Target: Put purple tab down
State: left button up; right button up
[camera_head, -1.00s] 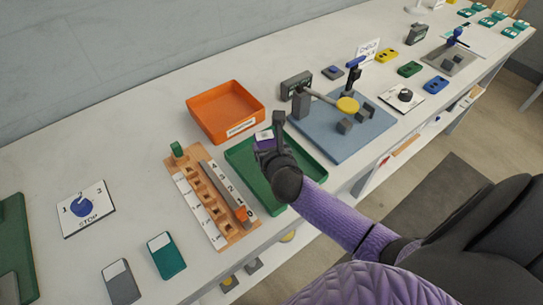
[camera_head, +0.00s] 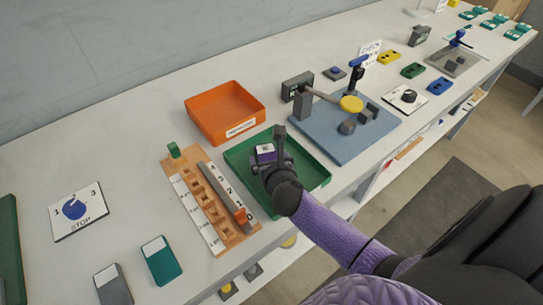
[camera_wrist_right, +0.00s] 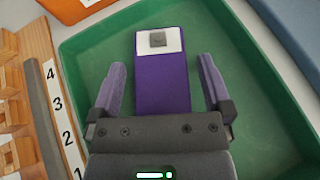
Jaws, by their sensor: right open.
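The purple tab (camera_wrist_right: 162,82) has a white end with a grey square on it. In the right wrist view it lies over the floor of the green tray (camera_wrist_right: 245,140), between the spread fingers of my right gripper (camera_wrist_right: 162,88), with a gap on each side. In the head view the tab (camera_head: 265,151) shows beside my right gripper (camera_head: 275,150), over the green tray (camera_head: 318,180). Whether the tab rests fully flat on the tray floor is hard to tell. My left gripper is not in view.
A wooden rack (camera_head: 176,183) with a numbered strip stands left of the tray. An orange bin (camera_head: 222,88) is behind it. A blue press base (camera_head: 345,147) is to the right. Grey and green tabs (camera_head: 160,262) lie at the front left.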

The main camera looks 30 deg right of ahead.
jog(key=p+v, duration=0.4)
jog(key=v, duration=0.7)
jog(key=shift+s+r, duration=0.25)
jog(key=shift+s+a, duration=0.1)
jog(key=shift+s, duration=0.1)
